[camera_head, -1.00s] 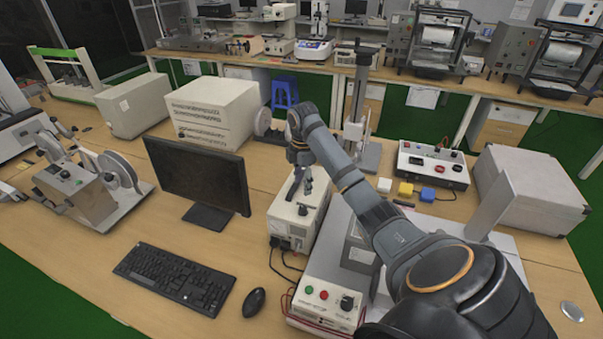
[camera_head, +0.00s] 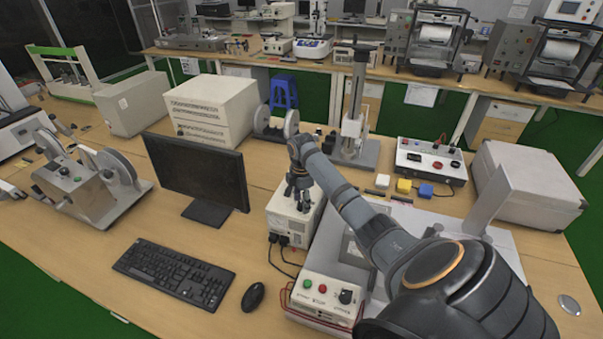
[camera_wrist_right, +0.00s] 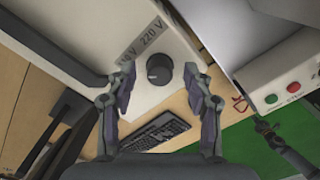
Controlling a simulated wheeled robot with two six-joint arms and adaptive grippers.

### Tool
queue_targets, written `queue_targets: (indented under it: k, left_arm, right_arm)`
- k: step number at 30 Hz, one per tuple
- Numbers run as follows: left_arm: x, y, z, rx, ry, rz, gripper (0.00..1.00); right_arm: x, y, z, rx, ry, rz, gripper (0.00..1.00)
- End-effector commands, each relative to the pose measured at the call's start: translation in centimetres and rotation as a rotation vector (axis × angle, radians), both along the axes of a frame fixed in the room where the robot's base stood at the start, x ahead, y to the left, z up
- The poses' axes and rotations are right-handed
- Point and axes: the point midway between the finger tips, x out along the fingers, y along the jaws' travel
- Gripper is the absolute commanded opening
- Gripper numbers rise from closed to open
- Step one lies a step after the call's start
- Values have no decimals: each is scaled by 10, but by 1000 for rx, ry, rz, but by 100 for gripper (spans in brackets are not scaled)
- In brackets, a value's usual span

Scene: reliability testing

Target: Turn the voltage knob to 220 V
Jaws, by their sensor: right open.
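The voltage knob (camera_wrist_right: 159,69) is a small black dial on the pale top of a white box (camera_wrist_right: 100,22). A "220 V" label (camera_wrist_right: 152,33) is printed beside it, with a second, partly hidden voltage mark next to that. I cannot tell where the dial points. In the right wrist view my right gripper (camera_wrist_right: 156,97) is open and empty, its fingers on either side of the knob in the picture and apart from it. In the head view my right gripper (camera_head: 298,199) points down over the white box (camera_head: 283,224) and hides the knob. My left gripper does not show.
A monitor (camera_head: 196,168) stands left of the box, with a keyboard (camera_head: 172,274) and mouse (camera_head: 253,297) in front. A unit with red and green buttons (camera_head: 322,295) stands close at the front right. A dark jointed part (camera_wrist_right: 285,147) at the wrist view's lower right is unclear.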

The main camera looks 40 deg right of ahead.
Motion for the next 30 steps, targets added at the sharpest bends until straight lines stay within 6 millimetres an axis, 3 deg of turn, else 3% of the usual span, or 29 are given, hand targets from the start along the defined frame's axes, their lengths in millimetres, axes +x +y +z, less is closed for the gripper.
queue_targets:
  k: [3,14,23,30]
  left_arm:
    - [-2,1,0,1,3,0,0]
    - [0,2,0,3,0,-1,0]
    - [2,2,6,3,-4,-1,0]
    - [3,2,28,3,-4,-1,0]
  right_arm:
    - [0,0,0,0,0,0,50]
    - [0,0,0,0,1,0,1]
    - [0,0,2,1,1,-28,0]
    - [0,1,6,4,3,-158,0]
